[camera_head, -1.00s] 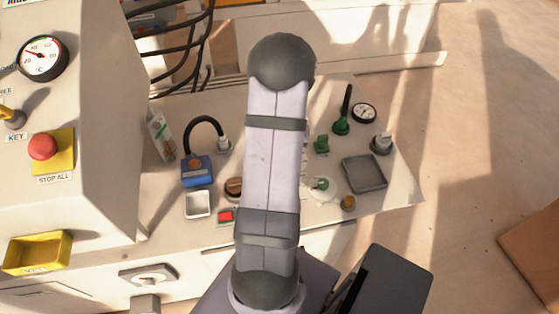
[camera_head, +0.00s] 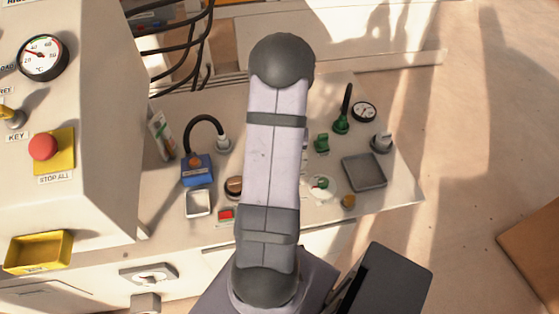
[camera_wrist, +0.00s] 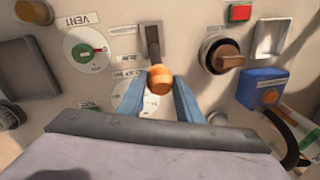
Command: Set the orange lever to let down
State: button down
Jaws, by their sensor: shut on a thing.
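The orange lever shows in the wrist view as a round orange knob (camera_wrist: 160,80) on a dark shaft that runs up the picture. My gripper (camera_wrist: 158,98) has its two blue fingers on either side of the knob, and it is shut on it. Small labels stand left of the shaft; their words are too blurred to read. In the head view my arm covers both the lever and my gripper.
Left of the lever are a green VENT dial (camera_wrist: 86,51) and a grey tray (camera_wrist: 27,68). Right are a brown rotary knob (camera_wrist: 224,55), a red button (camera_wrist: 240,12) and a blue box (camera_wrist: 262,88). A red stop button (camera_head: 43,147) stands at far left.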

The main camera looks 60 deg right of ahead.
jog(key=shift+s+a+r, duration=0.1)
jog(key=shift+s+a, duration=0.1)
jog(key=shift+s+a+r, duration=0.15)
jog(key=shift+s+a, duration=0.35)
jog(key=s+a+f+b, duration=0.1)
jog(key=s+a, duration=0.5)
jog(key=a, duration=0.1)
jog(key=shift+s+a+f, duration=0.15)
jog(key=shift+s+f, duration=0.2)
jog(key=shift+s, duration=0.05)
jog(key=c, duration=1.3)
grip_release()
jog(key=shift+s, duration=0.1)
jog(key=shift+s+d+r, duration=0.1)
jog(key=shift+d+r, duration=0.05)
jog(key=shift+r, duration=1.1)
jog(key=shift+s+d+r, duration=0.1)
jog(key=shift+r, duration=1.15)
jog(key=shift+s+d+r, duration=0.1)
jog(key=shift+d+r, duration=0.05)
jog(key=shift+r, duration=1.1)
